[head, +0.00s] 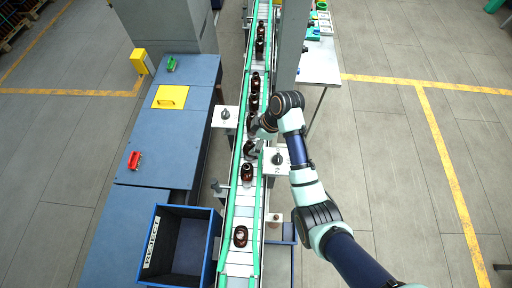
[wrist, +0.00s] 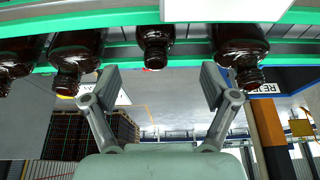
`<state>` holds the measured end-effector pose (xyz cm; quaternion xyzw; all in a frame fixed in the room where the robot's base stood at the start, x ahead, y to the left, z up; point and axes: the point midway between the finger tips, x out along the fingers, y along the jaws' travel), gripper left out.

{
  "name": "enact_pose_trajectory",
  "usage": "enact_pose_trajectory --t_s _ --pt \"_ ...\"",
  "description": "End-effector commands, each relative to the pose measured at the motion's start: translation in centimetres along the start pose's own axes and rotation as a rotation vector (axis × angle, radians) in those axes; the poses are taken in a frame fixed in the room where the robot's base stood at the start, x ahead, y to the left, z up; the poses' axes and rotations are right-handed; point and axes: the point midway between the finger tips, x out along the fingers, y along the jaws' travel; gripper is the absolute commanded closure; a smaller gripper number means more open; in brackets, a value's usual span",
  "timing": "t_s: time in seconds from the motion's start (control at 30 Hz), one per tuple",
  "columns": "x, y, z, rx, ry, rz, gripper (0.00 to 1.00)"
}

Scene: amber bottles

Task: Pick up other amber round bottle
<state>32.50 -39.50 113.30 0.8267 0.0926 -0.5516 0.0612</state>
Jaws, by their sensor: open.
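Several dark amber bottles stand in a row on the conveyor (head: 233,205) in the head view. One amber bottle (head: 240,236) is near the front end and another (head: 247,172) is just in front of my gripper. More amber bottles (head: 253,102) stand farther back. My gripper (head: 250,148) is over the belt among the bottles, partly hidden by my arm. In the wrist view my gripper (wrist: 159,82) is open. A small round amber bottle (wrist: 155,45) shows between its fingers, with a larger bottle (wrist: 240,52) near the right finger and another (wrist: 75,55) near the left one.
A blue bin (head: 180,246) labelled REJECT stands left of the conveyor's front end and looks empty. A blue table (head: 165,135) with a yellow box and red and green items lies to the left. Green rails (head: 229,190) edge the belt. A grey post (head: 290,45) stands behind my arm.

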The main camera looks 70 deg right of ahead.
Motion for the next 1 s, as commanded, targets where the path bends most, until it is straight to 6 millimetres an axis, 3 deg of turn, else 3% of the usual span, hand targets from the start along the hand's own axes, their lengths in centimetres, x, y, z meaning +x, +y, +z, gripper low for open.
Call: enact_pose_trajectory --t_s 0.13,0.33,0.6,0.83,1.0 --pt "1.9 -0.1 0.0 0.000 -0.002 -0.003 0.15" --pt "3.1 0.1 -0.1 0.001 -0.002 -0.001 0.15" --pt "7.3 0.5 0.0 0.001 -0.002 -0.001 0.15" --pt "7.5 0.5 0.0 0.001 -0.001 0.002 0.15" --pt "7.5 0.5 0.0 0.001 -0.001 0.002 0.43"
